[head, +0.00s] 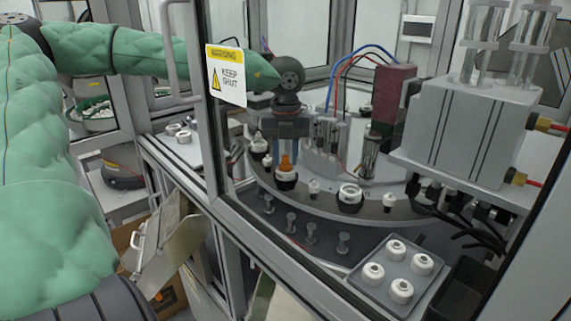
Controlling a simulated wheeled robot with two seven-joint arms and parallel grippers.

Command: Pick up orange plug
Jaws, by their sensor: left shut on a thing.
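The orange plug (286,164) stands upright above a black and white holder (286,180) on the curved grey rotary table (327,205). My left gripper (286,159) reaches in from the left through the cell opening and points down over the plug. Its blue fingers are on both sides of the plug, and it is shut on it. The lower end of the plug meets the holder, and I cannot tell whether it is seated or lifted slightly. My right gripper is not in view.
A tray with several white caps (402,291) sits at the front right. A grey machine block (462,130) overhangs the right side. The door frame with a warning sign (226,75) stands close to my left arm. More white fittings (349,195) stand along the rotary table.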

